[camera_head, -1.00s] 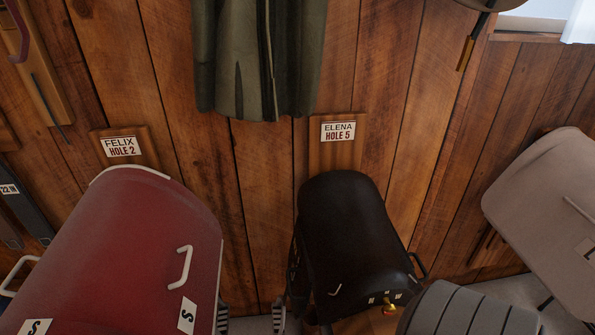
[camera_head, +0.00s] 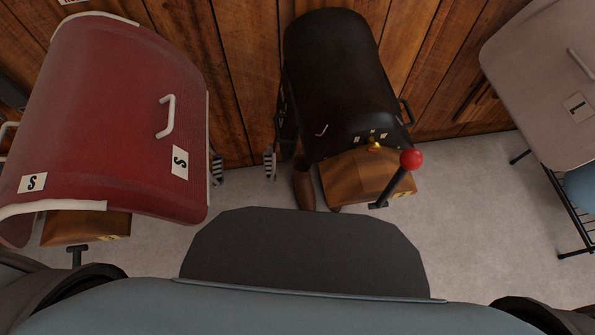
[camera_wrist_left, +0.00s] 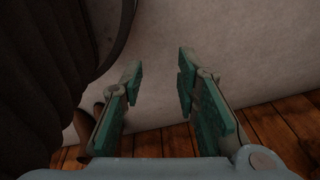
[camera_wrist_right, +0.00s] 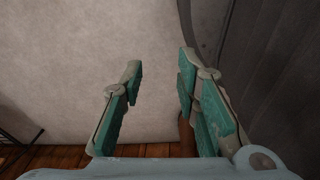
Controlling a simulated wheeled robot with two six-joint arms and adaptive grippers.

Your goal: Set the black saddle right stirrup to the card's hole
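The black saddle (camera_head: 332,85) sits on a wooden stand (camera_head: 365,177) near the wall in the head view. It has a gold knob (camera_head: 375,147) and small white marks at its near end. A striped stirrup-like piece (camera_head: 269,163) hangs at its left side; any stirrup on its right side cannot be made out. The card is out of view now; earlier it read "ELENA HOLE 5" above this saddle. My left gripper (camera_wrist_left: 158,88) is open and empty in its wrist view. My right gripper (camera_wrist_right: 160,88) is open and empty in its wrist view. Neither gripper shows in the head view.
A red saddle (camera_head: 120,110) stands to the left and a beige one (camera_head: 545,70) to the right. A lever with a red ball (camera_head: 411,159) rises beside the black saddle's stand. A black rack (camera_head: 568,215) is at far right. Pale floor (camera_head: 475,215) is open between.

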